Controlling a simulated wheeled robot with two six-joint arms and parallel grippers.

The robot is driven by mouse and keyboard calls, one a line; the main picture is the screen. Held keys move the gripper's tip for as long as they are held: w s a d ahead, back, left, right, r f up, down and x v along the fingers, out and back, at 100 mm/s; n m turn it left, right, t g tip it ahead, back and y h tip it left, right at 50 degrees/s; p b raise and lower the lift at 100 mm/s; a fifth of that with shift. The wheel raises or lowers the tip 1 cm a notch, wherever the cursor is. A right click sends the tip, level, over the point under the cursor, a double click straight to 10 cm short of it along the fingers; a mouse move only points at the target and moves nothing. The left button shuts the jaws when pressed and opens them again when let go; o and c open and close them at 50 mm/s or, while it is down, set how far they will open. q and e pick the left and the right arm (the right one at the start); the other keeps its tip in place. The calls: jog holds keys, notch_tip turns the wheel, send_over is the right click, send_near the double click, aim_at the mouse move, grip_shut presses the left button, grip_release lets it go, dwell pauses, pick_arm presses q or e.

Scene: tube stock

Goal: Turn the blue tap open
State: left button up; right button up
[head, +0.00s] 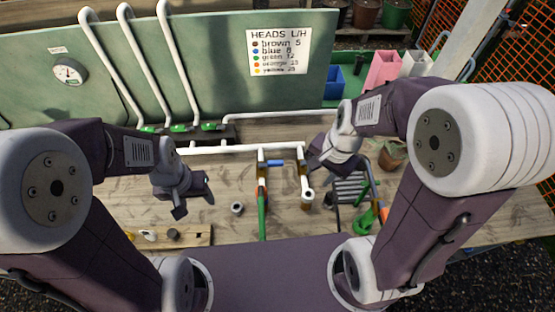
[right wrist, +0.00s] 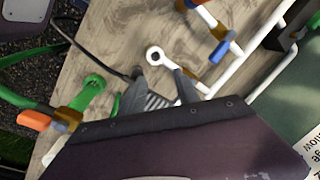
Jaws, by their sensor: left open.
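The blue tap (head: 274,163) is a small blue lever beside a white pipe low on the wooden bench, left of my right gripper in the head view. In the right wrist view its blue lever (right wrist: 220,52) sits by a brass body on the pipe, beyond and to the right of the fingers. My right gripper (head: 320,166) is apart from the tap; its two fingers (right wrist: 160,88) are spread with nothing clearly between them. My left gripper (head: 195,204) is open and empty above the bench, left of the tap.
A white pipe with a round open end (head: 307,194) stands between the tap and my right gripper. Several green-handled taps (head: 180,127) line the back. A sign (head: 278,52) hangs on the green panel.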

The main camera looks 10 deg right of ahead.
aim_at(277, 161)
jog(key=w+a+r+m+y+p, duration=0.2)
jog(key=w+a+m+y+p, duration=0.3)
jog(key=w+m, duration=0.55)
jog(key=a+f, duration=0.1)
jog(key=f, duration=0.2)
jog(key=a+f+h, duration=0.1)
jog(key=a+f, duration=0.1)
jog(key=f, duration=0.2)
jog(key=w+a+f+g+h, duration=0.1)
jog(key=f, duration=0.2)
jog(key=shift+a+f+n, duration=0.2)
jog(key=shift+a+n, duration=0.05)
jog(key=shift+n, duration=0.1)
jog(key=shift+s+a+f, duration=0.1)
jog(key=shift+f, duration=0.1)
jog(key=shift+c, duration=0.4)
grip_shut()
